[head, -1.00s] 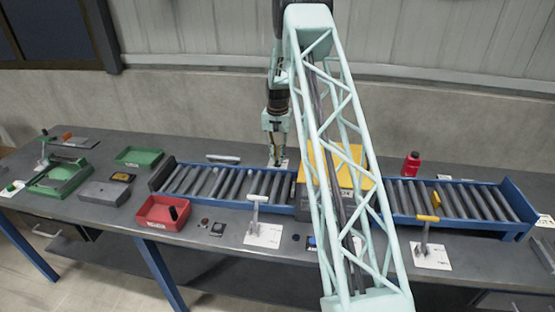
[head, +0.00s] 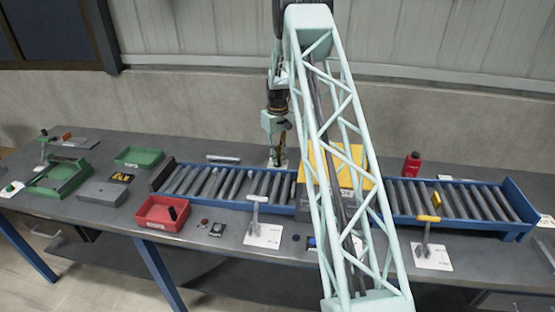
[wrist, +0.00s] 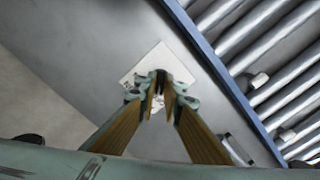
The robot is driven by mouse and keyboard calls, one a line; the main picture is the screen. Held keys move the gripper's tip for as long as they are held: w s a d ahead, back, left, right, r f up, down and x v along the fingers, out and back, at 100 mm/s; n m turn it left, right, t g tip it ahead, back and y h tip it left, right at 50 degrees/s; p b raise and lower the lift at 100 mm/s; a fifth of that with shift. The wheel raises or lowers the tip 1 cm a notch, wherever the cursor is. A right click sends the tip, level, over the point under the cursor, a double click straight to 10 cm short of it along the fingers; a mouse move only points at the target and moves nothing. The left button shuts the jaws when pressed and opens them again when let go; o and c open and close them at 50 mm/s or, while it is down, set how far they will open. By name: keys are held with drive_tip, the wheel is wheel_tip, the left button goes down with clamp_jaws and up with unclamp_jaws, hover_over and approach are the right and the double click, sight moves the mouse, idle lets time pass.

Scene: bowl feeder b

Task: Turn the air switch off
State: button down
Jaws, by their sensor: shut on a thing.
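In the wrist view my gripper (wrist: 157,88) points down at a white square plate (wrist: 148,62) on the grey table behind the roller conveyor. Its two fingertips are close together over the plate, shut on a small part that they mostly hide; I take it for the lever of the air switch. In the head view my gripper (head: 278,163) is low behind the conveyor, at the small pale plate, just left of the yellow-topped box. The switch's label and lever position cannot be read.
The blue-framed roller conveyor (head: 215,184) runs right beside the plate. The yellow-topped box (head: 350,165) is partly hidden by my arm. A red bottle (head: 412,164) stands behind the conveyor. Levers on white plates, a red tray (head: 163,214) and green trays are farther off.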

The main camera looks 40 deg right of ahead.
drive_tip(key=shift+n, duration=0.6)
drive_tip(key=c, duration=2.7)
unclamp_jaws()
drive_tip(key=shift+c, duration=0.2)
drive_tip(key=shift+r, duration=0.15)
wheel_tip(320, 180, up, 12)
